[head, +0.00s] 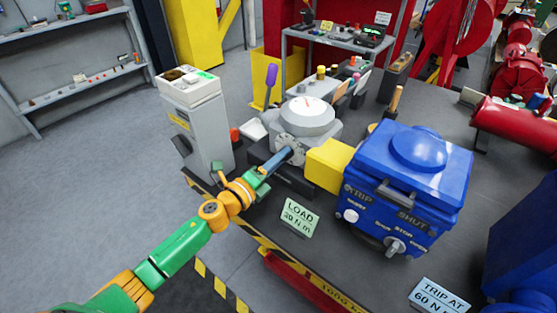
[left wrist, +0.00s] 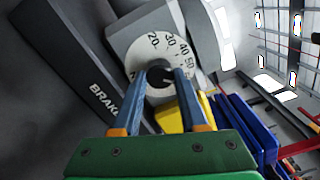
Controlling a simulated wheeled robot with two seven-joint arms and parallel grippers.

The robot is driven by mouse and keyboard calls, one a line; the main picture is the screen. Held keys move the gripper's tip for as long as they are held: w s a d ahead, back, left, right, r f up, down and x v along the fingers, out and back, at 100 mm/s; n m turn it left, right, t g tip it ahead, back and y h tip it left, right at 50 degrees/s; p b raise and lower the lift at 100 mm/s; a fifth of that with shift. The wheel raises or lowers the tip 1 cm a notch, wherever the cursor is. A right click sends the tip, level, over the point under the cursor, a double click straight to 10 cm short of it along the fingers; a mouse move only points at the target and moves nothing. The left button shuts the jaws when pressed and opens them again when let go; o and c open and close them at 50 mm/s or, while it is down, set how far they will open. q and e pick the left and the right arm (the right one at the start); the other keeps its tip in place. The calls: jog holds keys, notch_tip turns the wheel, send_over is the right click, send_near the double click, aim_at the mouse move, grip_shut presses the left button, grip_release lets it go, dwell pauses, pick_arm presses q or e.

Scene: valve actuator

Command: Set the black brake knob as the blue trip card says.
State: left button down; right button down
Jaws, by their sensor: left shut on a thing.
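The black brake knob (left wrist: 160,77) sits at the middle of a white dial (left wrist: 146,46) with numbers around its rim, in the left wrist view. My left gripper (left wrist: 161,74) has its two blue fingers on either side of the knob and is shut on it. The knob's pointer setting is too small to read. In the head view my left gripper (head: 283,156) reaches the dial face, and its fingers hide the knob. The pale blue trip card (head: 439,296) at the lower right reads "TRIP AT 60 N m". My right gripper is not in view.
A pale green card (head: 300,217) reading "LOAD", apparently 30 N m, stands near the bench edge. A yellow coupling (head: 327,165) and a blue box (head: 405,185) with TRIP and SHUT labels stand right of the dial. A grey pedestal (head: 203,128) stands left.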

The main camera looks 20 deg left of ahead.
pick_arm(q)
jog(key=shift+w+r, duration=0.1)
jog(key=shift+r, duration=0.2)
jog(key=c, duration=0.9)
grip_release()
jog(key=o, duration=0.4)
jog(key=shift+o, duration=0.3)
jog(key=shift+w+f, duration=0.1)
jog(key=shift+f, duration=0.1)
jog(key=b+v, duration=0.1)
jog(key=v, duration=0.6)
